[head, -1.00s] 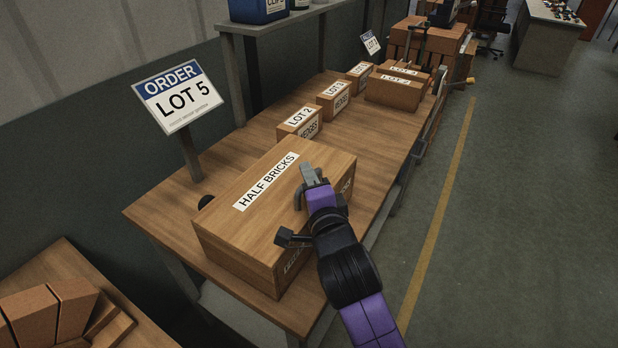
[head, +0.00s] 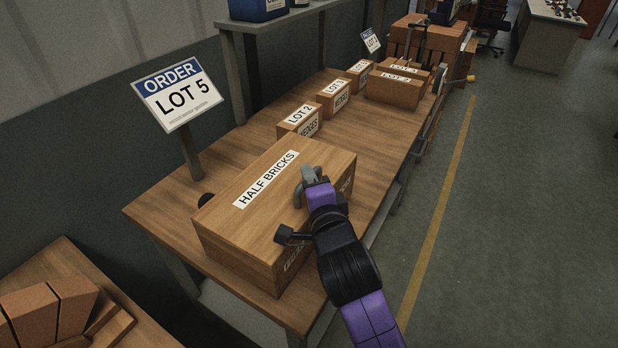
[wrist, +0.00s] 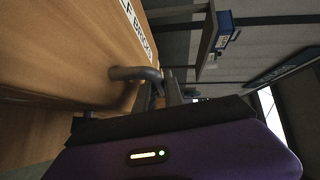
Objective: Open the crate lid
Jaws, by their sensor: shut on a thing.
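The wooden crate (head: 235,255) with the "HALF BRICKS" label on its lid (head: 285,185) stands on the near end of the wooden table. The lid looks closed, with no clear gap showing. My gripper (head: 308,178) is at the lid's right edge, shut on the grey lid handle (head: 298,195). In the wrist view the curved handle (wrist: 134,73) comes out of the wood and runs to my gripper's fingers (wrist: 164,90). My gripper and arm hide part of the crate's right side.
Small lot boxes (head: 299,120) stand farther along the table (head: 155,215). An "ORDER LOT 5" sign (head: 177,95) stands behind the crate, and a shelf (head: 275,22) rises at the back. Bricks (head: 45,310) lie at lower left. The floor (head: 520,200) at right is clear.

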